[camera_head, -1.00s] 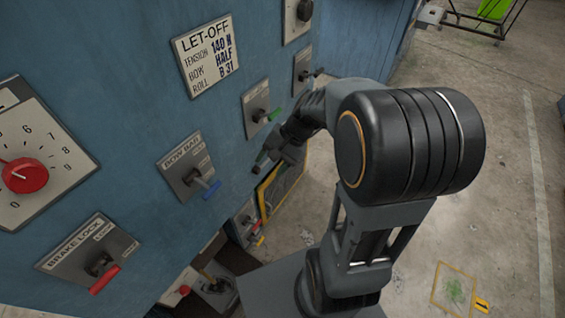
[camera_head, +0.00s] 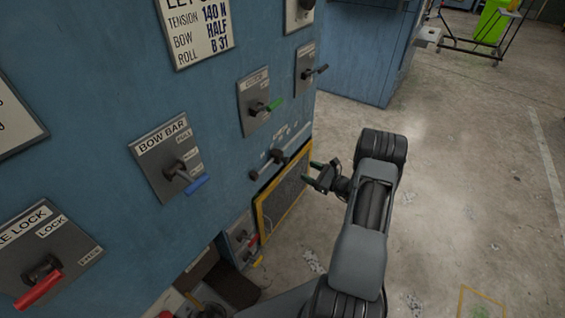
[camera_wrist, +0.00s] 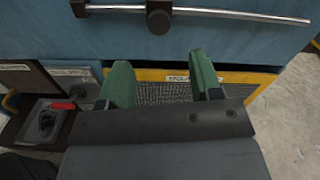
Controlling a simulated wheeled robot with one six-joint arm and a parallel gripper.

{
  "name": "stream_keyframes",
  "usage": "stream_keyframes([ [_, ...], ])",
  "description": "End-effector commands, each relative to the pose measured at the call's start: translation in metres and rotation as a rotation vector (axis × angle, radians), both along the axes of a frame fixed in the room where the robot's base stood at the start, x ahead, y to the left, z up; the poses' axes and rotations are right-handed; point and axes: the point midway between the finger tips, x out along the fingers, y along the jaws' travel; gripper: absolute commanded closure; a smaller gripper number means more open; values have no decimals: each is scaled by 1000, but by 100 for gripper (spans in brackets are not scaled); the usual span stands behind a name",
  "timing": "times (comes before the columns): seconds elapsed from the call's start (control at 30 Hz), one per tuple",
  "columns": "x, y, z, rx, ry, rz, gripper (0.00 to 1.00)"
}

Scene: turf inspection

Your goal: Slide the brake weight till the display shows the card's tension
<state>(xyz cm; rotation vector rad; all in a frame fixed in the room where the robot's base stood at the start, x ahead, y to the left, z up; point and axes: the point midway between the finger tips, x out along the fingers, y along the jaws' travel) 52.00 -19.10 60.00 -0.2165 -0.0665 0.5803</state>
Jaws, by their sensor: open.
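The brake weight (camera_head: 276,155) is a small dark block on a thin metal rod along the blue machine's side. In the wrist view the weight (camera_wrist: 158,18) sits at the top on the shiny rod (camera_wrist: 235,15), with a knob below it. My gripper (camera_head: 318,174) is open and empty, to the right of the rod and apart from it. Its green fingers (camera_wrist: 162,70) show below the weight in the wrist view. The let-off card (camera_head: 203,30) reads tension 140 N, bow half, roll B 31; its top is cut off. No display reading is visible.
A yellow-framed mesh guard (camera_head: 283,192) stands below the rod. Open concrete floor (camera_head: 450,190) lies to the right.

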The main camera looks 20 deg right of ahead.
Motion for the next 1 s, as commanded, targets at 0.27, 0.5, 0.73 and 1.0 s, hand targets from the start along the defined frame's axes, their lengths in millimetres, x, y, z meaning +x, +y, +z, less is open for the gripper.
stream_keyframes([
  [0.27,44,31,-1,-1,0,5,41],
  [0.5,78,54,-1,-1,0,5,41],
  [0.73,98,66,-1,-1,0,4,41],
  [1.0,104,70,0,-1,1,2,41],
])
